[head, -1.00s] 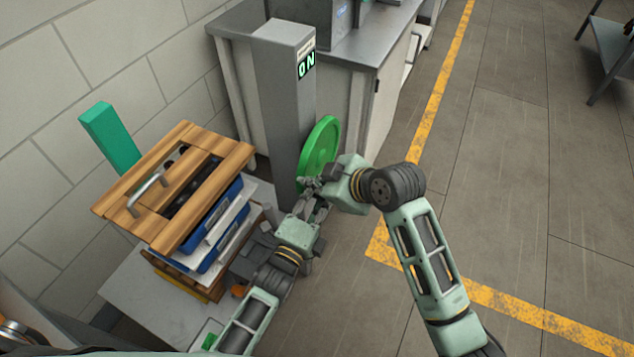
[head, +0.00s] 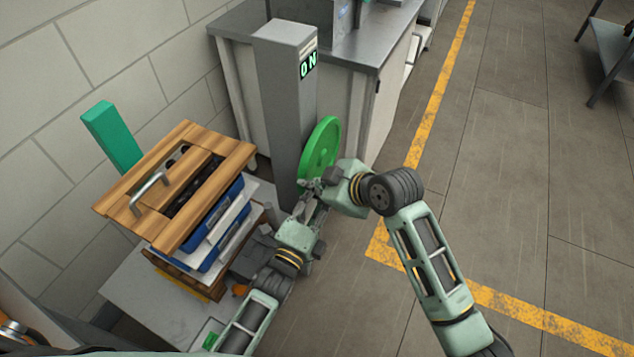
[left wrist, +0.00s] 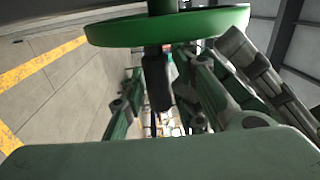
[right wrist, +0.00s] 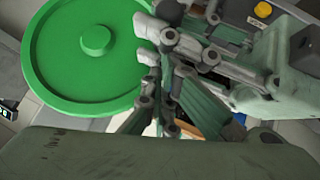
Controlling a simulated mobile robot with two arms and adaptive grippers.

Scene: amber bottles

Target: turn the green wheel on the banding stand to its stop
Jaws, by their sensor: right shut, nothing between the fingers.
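The green wheel (head: 320,148) is a round disc with a raised hub, mounted upright on the right side of the grey banding stand (head: 285,95). Its face shows in the right wrist view (right wrist: 85,60), and its rim crosses the top of the left wrist view (left wrist: 205,22). My right gripper (head: 313,185) is shut and empty by the wheel's lower edge. My left gripper (head: 308,203) is just below it, close under the wheel. The two grippers overlap in view, so the left jaws' opening and any contact with the rim are unclear.
The stand's display (head: 307,65) reads "ON". A stack of wooden and blue trays (head: 185,190) stands left of my left arm, with a teal block (head: 110,135) behind. A grey cabinet (head: 365,85) is behind the wheel. Open floor with yellow lines (head: 435,110) lies right.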

